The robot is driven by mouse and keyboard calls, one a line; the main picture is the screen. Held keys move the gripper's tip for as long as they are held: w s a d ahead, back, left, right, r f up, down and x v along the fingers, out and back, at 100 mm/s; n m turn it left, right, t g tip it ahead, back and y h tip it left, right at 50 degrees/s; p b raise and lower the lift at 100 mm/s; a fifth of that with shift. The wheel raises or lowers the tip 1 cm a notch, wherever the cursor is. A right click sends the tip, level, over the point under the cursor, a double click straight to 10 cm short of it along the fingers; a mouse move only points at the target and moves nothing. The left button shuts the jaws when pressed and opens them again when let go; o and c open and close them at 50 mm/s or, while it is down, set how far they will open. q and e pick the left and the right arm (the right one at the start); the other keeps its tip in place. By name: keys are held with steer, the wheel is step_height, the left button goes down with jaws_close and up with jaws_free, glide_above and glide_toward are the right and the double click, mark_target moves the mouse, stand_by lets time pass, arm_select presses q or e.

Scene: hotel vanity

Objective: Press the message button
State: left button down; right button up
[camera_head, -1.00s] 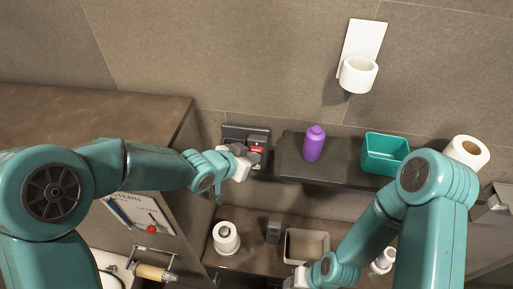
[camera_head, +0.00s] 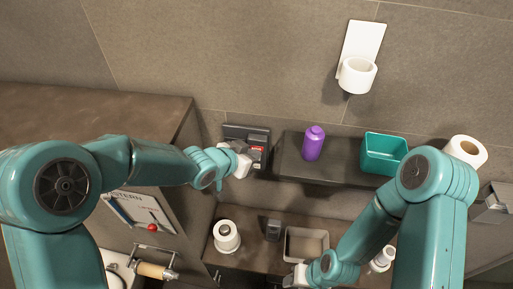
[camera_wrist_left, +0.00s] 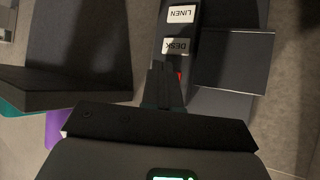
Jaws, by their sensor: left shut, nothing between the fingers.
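A dark panel (camera_head: 235,131) is on the wall, with a small red part (camera_head: 257,149) on its right side. In the left wrist view the panel (camera_wrist_left: 183,29) carries white labels reading LINEN (camera_wrist_left: 180,13) and DESK (camera_wrist_left: 176,46). A small red spot (camera_wrist_left: 179,75) shows just below DESK. No message label is readable. My left gripper (camera_head: 249,157) is shut and empty at the front of the panel. In the wrist view its fingers (camera_wrist_left: 165,88) cover the area below DESK; I cannot tell if they touch. My right gripper (camera_head: 296,277) is low, its jaws unclear.
A dark shelf (camera_head: 290,165) right of the panel holds a purple bottle (camera_head: 313,143) and a teal bin (camera_head: 385,153). Below are a paper roll (camera_head: 227,237) and a grey tray (camera_head: 306,244). A cabinet (camera_head: 100,118) stands left. The wall above the panel is clear.

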stand_by(0.3)
arm_select(q)
steer(key=shift+s+a+b, duration=0.1)
steer(key=shift+s+b, duration=0.6)
steer(key=s+b, duration=0.2)
steer(key=s+a+b, duration=0.1)
steer(key=s, duration=0.2)
steer(key=shift+b, duration=0.35)
stand_by(0.5)
